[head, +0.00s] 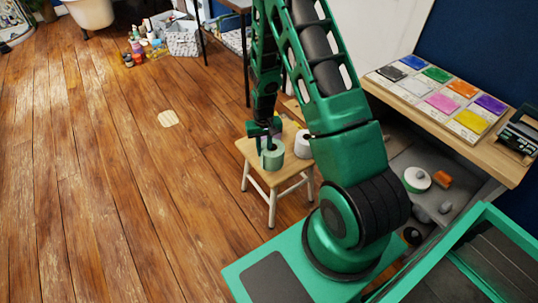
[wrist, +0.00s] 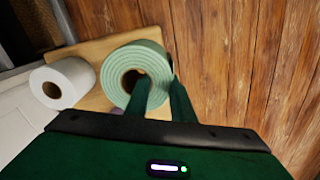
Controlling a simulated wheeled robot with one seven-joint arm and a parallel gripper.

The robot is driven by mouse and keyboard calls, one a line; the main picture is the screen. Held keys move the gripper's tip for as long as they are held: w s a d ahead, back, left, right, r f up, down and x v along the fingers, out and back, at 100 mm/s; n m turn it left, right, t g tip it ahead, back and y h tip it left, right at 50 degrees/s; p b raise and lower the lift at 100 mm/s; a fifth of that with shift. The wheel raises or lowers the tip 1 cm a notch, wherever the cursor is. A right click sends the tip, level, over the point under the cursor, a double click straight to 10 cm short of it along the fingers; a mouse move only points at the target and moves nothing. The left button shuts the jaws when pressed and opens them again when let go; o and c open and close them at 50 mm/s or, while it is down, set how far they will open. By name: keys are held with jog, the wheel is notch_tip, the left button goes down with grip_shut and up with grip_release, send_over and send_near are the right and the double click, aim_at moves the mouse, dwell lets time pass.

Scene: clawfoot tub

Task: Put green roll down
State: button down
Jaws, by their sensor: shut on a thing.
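The green roll (head: 272,157) is upright at the wooden stool (head: 248,154), seen in the head view. In the wrist view the green roll (wrist: 119,71) shows its open core, with the stool top (wrist: 92,50) behind it. My gripper (head: 265,137) is shut on the wall of the green roll, one finger inside the core and one outside, as the wrist view shows (wrist: 158,90). I cannot tell whether the roll's underside touches the stool. A white roll (wrist: 63,82) stands on the stool beside the green one; it also shows in the head view (head: 303,144).
A desk (head: 493,128) with colour swatches is at the right. Below it are a round white-topped thing (head: 417,179) and an orange block (head: 442,179). Several bottles (head: 143,47) stand at the back. The floor left of the stool is mostly clear.

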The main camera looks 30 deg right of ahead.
jog(key=d+f, duration=0.1)
jog(key=w+d+f, duration=0.1)
jog(key=d, duration=0.1)
jog(key=shift+d+f, duration=0.1)
jog(key=shift+d, duration=0.05)
jog(key=shift+f, duration=1.95)
jog(key=c, duration=1.5)
grip_release()
jog(key=shift+f, duration=0.1)
